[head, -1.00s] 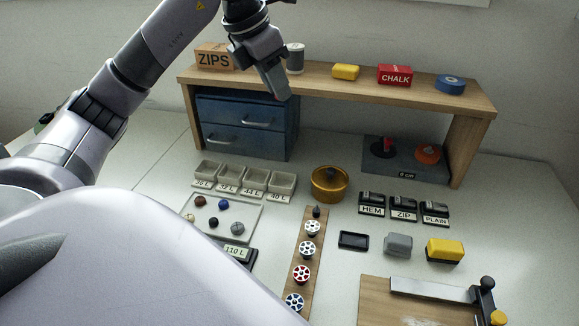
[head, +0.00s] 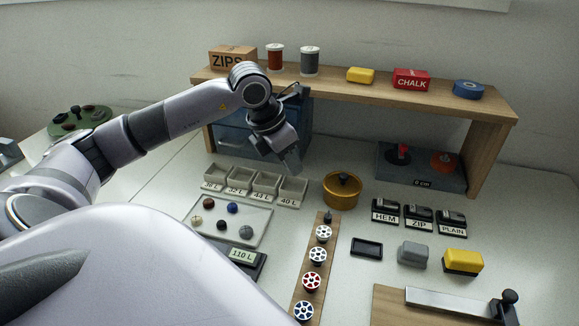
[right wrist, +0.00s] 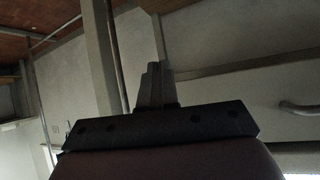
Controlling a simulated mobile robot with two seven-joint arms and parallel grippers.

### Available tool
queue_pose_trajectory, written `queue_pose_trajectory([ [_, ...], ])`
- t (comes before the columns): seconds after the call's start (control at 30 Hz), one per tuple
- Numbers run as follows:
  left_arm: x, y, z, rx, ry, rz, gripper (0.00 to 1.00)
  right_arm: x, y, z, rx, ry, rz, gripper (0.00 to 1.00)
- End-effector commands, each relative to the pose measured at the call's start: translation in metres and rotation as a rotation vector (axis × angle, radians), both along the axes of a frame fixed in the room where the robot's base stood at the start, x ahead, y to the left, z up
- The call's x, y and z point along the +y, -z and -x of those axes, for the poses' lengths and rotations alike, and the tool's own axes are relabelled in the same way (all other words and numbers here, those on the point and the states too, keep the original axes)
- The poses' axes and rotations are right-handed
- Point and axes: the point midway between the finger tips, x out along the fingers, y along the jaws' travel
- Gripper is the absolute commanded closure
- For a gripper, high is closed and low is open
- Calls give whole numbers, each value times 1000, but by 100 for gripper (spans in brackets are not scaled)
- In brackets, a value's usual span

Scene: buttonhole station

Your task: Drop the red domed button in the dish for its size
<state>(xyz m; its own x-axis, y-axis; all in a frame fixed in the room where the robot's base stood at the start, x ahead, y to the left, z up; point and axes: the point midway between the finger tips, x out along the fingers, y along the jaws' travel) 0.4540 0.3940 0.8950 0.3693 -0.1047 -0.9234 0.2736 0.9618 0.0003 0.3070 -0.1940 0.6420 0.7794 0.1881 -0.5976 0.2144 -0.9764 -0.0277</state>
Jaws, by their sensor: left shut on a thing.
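My left gripper (head: 290,162) is above the back of the small dish marked 40 L (head: 291,190), pointing down. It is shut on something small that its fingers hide. The button tray (head: 262,216) holds a dark reddish-brown button (head: 209,203), a blue, a cream, a dark and a grey one. No bright red domed button shows. My right gripper (right wrist: 158,86) shows only in the right wrist view, its fingers together and nothing visible between them.
A brass pot (head: 342,194) stands right of the dishes. The blue drawer unit (head: 232,140) and wooden shelf (head: 360,92) rise behind. A spool board (head: 314,266) lies in front.

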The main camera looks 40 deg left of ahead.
Motion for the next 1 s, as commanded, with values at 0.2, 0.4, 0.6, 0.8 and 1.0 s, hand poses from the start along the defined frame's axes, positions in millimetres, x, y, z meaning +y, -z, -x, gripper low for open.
queue_pose_trajectory([
  [0.2,0,31,1,4,0,0,100,0,2,-1,1,1,0,100],
  [0.4,0,31,0,1,0,0,100,-1,2,-1,0,2,-1,100],
  [0.6,0,37,0,1,0,0,100,-1,7,-1,1,3,-2,100],
  [0.8,0,43,0,2,0,-1,100,0,11,-2,6,4,-4,100],
  [1.0,0,44,1,4,0,0,65,1,6,-4,-1,3,-9,100],
])
